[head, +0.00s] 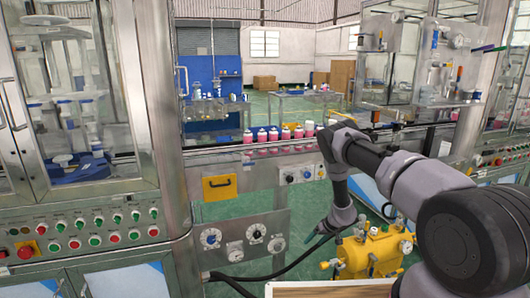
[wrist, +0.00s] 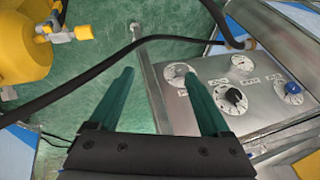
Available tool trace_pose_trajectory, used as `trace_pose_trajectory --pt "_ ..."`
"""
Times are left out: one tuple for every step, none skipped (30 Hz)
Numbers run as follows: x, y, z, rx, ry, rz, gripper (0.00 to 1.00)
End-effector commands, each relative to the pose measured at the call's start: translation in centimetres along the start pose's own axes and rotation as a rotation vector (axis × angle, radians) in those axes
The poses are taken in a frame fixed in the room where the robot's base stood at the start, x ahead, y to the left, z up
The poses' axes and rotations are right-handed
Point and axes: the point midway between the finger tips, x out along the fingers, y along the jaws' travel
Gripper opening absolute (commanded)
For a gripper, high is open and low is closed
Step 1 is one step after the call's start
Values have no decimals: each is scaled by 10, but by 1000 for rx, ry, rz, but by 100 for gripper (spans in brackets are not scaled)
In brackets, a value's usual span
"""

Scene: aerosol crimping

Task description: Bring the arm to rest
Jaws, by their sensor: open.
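My gripper (head: 318,231) hangs at the end of my arm in the head view, low in front of the conveyor machine and left of the yellow pump unit (head: 368,252). In the wrist view its two green fingers (wrist: 157,95) are spread apart with nothing between them. Green floor and the edge of a metal dial panel (wrist: 240,95) show beyond the fingers. My arm is bent, with the forearm reaching down from the right.
A row of pink cans (head: 275,135) stands on the conveyor. A button panel (head: 85,235) is at the left. A black hose (head: 270,275) crosses the floor near my gripper. A wooden-topped surface (head: 330,289) lies at the bottom edge. Glass-fronted machines stand on both sides.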

Motion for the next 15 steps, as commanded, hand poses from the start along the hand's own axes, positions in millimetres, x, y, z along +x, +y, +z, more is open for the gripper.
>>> trace_pose_trajectory --pt "-6 -3 -8 5 5 -4 81" --pt "-10 -5 -12 9 7 -6 81" --pt "-16 -8 -17 15 10 -9 81" --pt "-20 -10 -21 19 12 -11 81" --pt "-26 -12 -27 25 15 -14 81" --pt "-33 -15 -33 32 18 -19 81" --pt "-39 -18 -38 39 21 -22 81" --pt "-46 -21 -44 45 23 -26 81" --pt "-55 -25 -52 53 28 -31 81" --pt "-62 -29 -58 60 30 -35 81" --pt "-70 -32 -63 68 33 -39 81" --pt "-82 -37 -72 77 38 -44 81" --pt "-92 -42 -79 86 41 -49 81" --pt "-102 -46 -86 94 44 -54 81" --pt "-118 -53 -96 107 49 -62 81"
